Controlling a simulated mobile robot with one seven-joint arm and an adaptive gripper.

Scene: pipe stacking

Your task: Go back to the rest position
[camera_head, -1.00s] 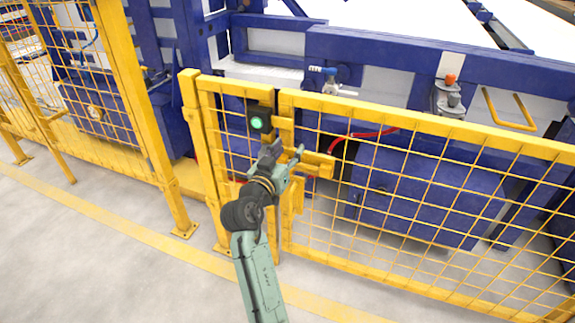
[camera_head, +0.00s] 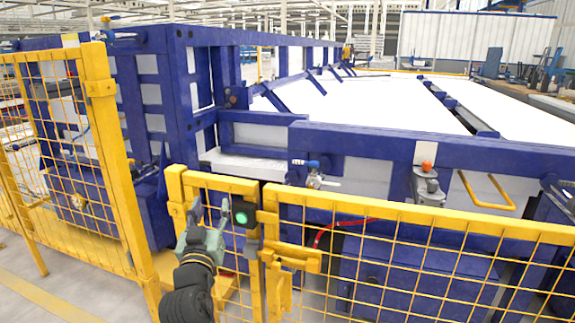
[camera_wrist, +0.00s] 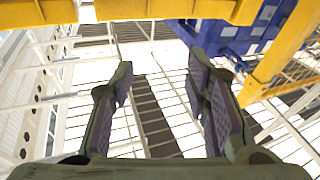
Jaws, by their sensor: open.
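My gripper (camera_head: 207,212) is in front of the yellow fence in the head view, at the left of the green-lit button box (camera_head: 241,215). In the wrist view my gripper (camera_wrist: 160,90) shows its two dark padded fingers spread apart, with nothing between them. A yellow bar (camera_wrist: 180,10) crosses the top of the wrist view beyond the fingers. Whether the gripper touches the fence cannot be told.
The yellow mesh gate (camera_head: 420,262) with its latch (camera_head: 292,258) stands at the right. A taller yellow fence post (camera_head: 106,140) stands at the left. The blue machine frame (camera_head: 190,90) rises behind. Grey floor (camera_head: 20,275) is open at lower left.

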